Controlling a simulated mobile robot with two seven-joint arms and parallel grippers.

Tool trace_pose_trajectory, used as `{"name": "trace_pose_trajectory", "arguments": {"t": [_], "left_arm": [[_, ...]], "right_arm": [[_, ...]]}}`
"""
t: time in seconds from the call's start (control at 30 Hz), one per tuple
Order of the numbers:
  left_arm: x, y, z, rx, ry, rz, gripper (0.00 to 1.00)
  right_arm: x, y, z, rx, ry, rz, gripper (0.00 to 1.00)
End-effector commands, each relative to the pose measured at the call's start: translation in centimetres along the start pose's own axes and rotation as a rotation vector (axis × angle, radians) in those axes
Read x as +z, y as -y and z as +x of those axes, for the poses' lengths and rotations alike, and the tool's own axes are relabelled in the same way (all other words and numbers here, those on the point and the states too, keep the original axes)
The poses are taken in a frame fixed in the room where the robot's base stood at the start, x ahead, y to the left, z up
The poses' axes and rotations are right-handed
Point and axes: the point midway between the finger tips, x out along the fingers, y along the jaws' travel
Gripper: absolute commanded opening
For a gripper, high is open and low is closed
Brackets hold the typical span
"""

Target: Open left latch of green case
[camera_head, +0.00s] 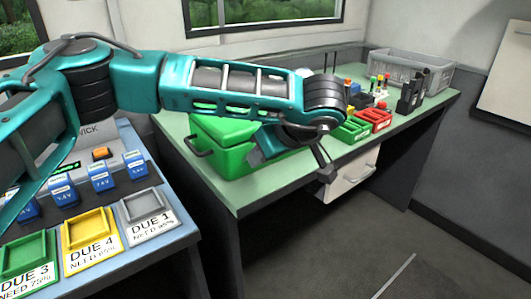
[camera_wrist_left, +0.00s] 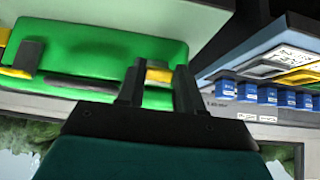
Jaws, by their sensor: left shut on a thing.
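The green case (camera_head: 228,160) sits on the green-topped table, partly hidden behind my left arm in the head view. In the left wrist view the picture is turned over, and the case (camera_wrist_left: 100,42) shows its dark handle (camera_wrist_left: 80,88) between two latches. My left gripper (camera_wrist_left: 159,78) has its two fingers on either side of the left latch (camera_wrist_left: 157,73), whose yellow part shows between them. The gripper is shut on it. The other latch (camera_wrist_left: 27,55), dark with yellow beside it, is apart from the gripper. In the head view my wrist hides the gripped latch. My right gripper is out of view.
Red and green small bins (camera_head: 375,119) and a grey crate (camera_head: 410,72) stand farther along the table. A desk at left holds blue batteries (camera_head: 100,178) and coloured trays (camera_head: 88,232). A drawer front (camera_head: 352,175) sits below the table. The floor at right is clear.

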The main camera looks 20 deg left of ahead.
Motion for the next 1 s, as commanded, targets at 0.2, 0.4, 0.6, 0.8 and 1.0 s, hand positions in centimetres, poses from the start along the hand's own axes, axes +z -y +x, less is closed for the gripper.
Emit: {"name": "trace_pose_trajectory", "arguments": {"t": [0.2, 0.4, 0.6, 0.8, 1.0], "left_arm": [[0.0, 0.0, 0.0, 0.001, -0.002, 0.001, 0.38], [0.0, 0.0, 0.0, 0.001, 0.0, 0.001, 0.57], [0.0, 0.0, 0.0, 0.0, 0.0, 0.001, 0.62], [-0.1, -0.1, -0.9, 0.002, 0.0, 0.002, 0.62], [-0.1, -0.1, -4.7, 0.005, -0.001, 0.002, 0.62]], "right_arm": [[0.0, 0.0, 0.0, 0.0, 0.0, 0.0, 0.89], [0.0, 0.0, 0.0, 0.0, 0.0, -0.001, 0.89], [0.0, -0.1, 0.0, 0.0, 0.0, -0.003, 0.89], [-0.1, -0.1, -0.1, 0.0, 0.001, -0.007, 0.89], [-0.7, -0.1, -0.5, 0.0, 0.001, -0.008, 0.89]]}}
